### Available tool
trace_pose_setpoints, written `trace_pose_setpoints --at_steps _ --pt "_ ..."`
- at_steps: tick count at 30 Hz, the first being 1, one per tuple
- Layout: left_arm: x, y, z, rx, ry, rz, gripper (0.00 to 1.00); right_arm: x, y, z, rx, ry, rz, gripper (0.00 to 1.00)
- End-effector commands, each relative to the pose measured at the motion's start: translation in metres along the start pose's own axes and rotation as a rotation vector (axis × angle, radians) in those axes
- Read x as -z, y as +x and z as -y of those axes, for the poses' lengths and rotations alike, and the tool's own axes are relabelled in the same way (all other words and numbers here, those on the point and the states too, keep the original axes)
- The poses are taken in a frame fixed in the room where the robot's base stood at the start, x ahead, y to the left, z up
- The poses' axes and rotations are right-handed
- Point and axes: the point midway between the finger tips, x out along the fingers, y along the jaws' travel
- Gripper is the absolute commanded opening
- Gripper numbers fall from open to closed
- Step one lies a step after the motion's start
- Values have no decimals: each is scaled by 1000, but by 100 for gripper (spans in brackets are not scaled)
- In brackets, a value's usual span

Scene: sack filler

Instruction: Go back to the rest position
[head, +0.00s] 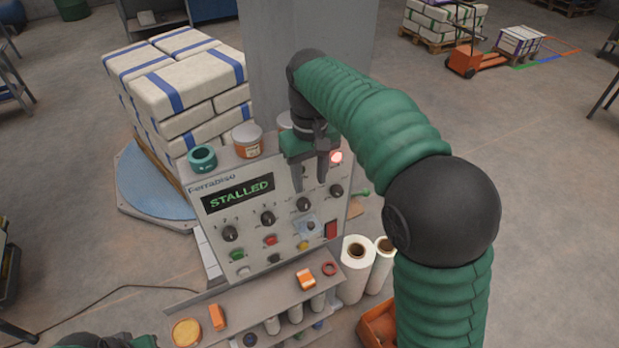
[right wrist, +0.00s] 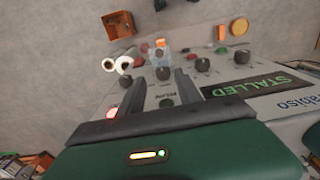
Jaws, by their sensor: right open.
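My right gripper (head: 311,174) is in front of the upper right part of the control panel (head: 217,221), with its two fingers pointing down and apart. In the right wrist view the open fingers (right wrist: 173,90) reach toward the panel knobs, with nothing between them. The panel's display (head: 237,193) reads "STALLED", and a red lamp (head: 336,157) glows beside the gripper. I cannot tell whether the fingers touch the panel. Part of my left arm shows at the bottom left edge of the head view; its gripper is not visible.
A shelf (head: 262,306) below the panel holds small orange items. White rolls (head: 355,268) stand at its right. A teal roll (head: 202,158) and a tin (head: 247,139) sit on the panel's top. Stacked sacks (head: 185,85) stand behind left. Open floor (head: 540,190) lies right.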

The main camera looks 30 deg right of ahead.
Motion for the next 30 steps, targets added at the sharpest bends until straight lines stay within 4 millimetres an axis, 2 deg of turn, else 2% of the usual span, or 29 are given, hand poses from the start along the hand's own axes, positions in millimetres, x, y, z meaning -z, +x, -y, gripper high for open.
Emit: trace_pose_setpoints --at_steps 6,17,19,20,23,27,30 --pt "0 2 0 0 0 0 36 0 -13 0 0 0 1 41" --pt "0 2 0 0 0 0 36 0 -12 0 0 0 1 41" --pt "0 2 0 0 0 0 36 -2 -6 1 1 0 -2 41" --pt "0 2 0 0 0 0 36 -4 -1 2 1 1 -6 41" --pt "0 2 0 0 0 0 36 -16 31 8 2 3 -32 41" --pt "0 2 0 0 0 0 36 -50 91 21 0 7 -99 41" --pt "0 2 0 0 0 0 36 -77 124 29 -1 6 -141 41"
